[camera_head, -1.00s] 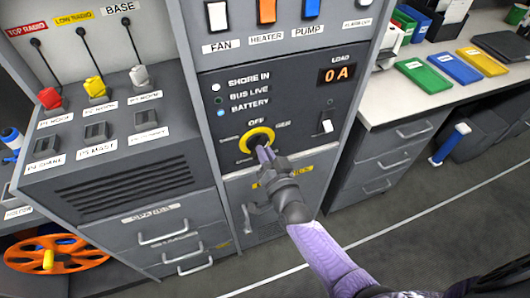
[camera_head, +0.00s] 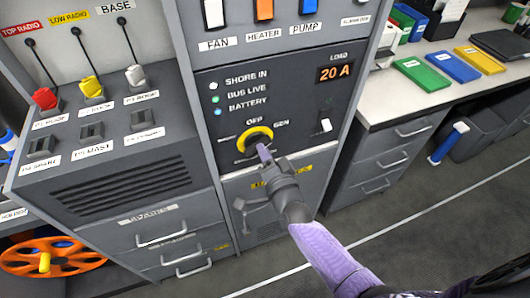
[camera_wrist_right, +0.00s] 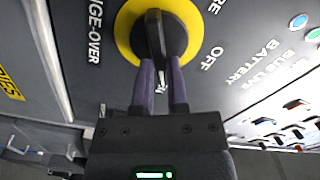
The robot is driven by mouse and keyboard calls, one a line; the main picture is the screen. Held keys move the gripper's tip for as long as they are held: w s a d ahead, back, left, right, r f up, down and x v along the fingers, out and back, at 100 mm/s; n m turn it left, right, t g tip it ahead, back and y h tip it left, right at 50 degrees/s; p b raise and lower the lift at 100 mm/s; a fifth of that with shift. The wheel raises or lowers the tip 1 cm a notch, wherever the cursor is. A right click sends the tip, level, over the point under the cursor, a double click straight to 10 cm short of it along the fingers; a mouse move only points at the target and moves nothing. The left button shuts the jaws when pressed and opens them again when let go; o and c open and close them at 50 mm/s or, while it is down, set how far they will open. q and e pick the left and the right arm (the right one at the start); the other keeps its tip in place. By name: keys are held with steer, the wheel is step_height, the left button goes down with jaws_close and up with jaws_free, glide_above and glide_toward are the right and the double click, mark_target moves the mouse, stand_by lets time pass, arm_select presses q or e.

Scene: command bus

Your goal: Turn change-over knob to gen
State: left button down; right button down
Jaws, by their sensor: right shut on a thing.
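The change-over knob (camera_head: 263,139) is a black handle on a round yellow plate on the grey power panel. In the head view, OFF is above it and GEN at its upper right. My right gripper (camera_head: 265,153) is shut on it from the front. In the right wrist view the two purple fingers of the gripper (camera_wrist_right: 161,88) clasp the sides of the black knob handle (camera_wrist_right: 155,35). The handle lies upright in that picture, across the yellow plate; which end points is unclear. My left gripper is not in view.
The load display (camera_head: 335,73) reads 20 A, and the BUS LIVE lamp (camera_head: 215,99) is lit green. A toggle switch (camera_head: 325,125) sits right of the knob. A lever handle (camera_head: 246,214) is on the door below. A drawer cabinet (camera_head: 385,150) stands to the right.

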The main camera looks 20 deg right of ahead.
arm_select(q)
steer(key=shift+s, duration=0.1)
arm_select(e)
steer(key=c, duration=0.6)
jaws_free()
steer(key=shift+c, duration=0.2)
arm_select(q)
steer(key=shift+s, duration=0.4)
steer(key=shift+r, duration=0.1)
arm_select(e)
steer(key=shift+s, duration=0.1)
